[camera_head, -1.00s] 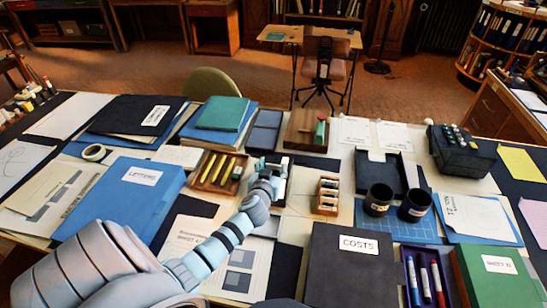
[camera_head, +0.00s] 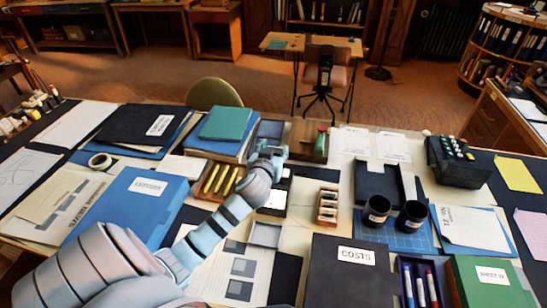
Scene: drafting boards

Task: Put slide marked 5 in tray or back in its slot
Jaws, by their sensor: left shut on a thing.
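My left gripper (camera_head: 268,153) is shut at the far middle of the table, beside a wooden box. What it holds is hidden behind its own fingers and wrist. A small wooden slotted rack (camera_head: 327,206) with several pale slides stands right of my forearm; their marks are too small to read. A shallow grey tray (camera_head: 265,234) lies just right of my forearm, and the part that shows is empty. I cannot make out a slide marked 5. My right gripper is not in view.
The wooden box (camera_head: 308,141) with a green item lies close to the gripper. A box of yellow sticks (camera_head: 219,180) is at its left. Two black cups (camera_head: 377,209) stand at right. A black COSTS binder (camera_head: 350,270) lies in front. Pale table shows around the rack.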

